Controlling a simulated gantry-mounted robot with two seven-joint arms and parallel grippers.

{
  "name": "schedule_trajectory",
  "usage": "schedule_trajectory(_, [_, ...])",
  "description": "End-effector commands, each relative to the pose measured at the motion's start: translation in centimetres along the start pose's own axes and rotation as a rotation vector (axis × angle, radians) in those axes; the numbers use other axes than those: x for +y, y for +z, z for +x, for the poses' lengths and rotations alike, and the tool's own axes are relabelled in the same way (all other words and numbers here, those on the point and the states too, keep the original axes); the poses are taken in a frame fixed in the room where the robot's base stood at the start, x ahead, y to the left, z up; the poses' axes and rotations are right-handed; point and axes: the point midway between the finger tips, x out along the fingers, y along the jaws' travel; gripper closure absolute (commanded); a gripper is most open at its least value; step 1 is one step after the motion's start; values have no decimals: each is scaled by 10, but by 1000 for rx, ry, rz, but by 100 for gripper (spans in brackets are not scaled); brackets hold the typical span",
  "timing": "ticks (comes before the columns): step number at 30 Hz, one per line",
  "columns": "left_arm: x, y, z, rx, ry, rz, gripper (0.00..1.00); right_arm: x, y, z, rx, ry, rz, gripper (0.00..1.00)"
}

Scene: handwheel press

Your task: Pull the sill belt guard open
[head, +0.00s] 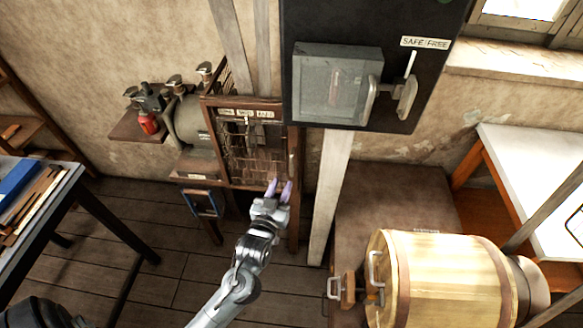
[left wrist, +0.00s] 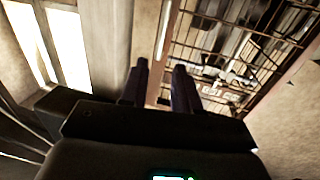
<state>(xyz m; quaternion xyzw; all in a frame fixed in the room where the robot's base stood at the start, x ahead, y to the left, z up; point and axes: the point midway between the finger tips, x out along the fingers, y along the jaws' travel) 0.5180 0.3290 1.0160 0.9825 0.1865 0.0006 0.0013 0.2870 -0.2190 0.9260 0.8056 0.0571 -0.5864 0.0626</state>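The belt guard (head: 250,150) is a wooden-framed wire-mesh panel at the centre left of the head view. It stands in front of belts and looks closed. A pale upright bar, perhaps its handle (head: 291,167), is on its right edge. The guard also shows in the left wrist view (left wrist: 240,45), at the upper right. My left gripper (head: 280,187) is in front of the guard's lower right corner. Its two fingers are apart with nothing seen between them (left wrist: 159,75). Contact with the guard cannot be told. My right gripper is not in view.
A motor (head: 188,120) sits left of the guard. A black panel (head: 440,60) with a clear-fronted box (head: 330,85) hangs to the right.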

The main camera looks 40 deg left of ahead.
Motion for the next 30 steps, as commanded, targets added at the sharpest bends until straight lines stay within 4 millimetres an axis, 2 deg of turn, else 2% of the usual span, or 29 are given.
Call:
schedule_trajectory(18, [0, -1, 88, 0, 1, 0, 69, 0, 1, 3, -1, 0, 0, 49])
schedule_trajectory(24, [0, 0, 100, -2, 1, 0, 69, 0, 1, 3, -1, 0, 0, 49])
schedule_trajectory(30, [0, 0, 103, -1, 1, -1, 69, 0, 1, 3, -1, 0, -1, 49])
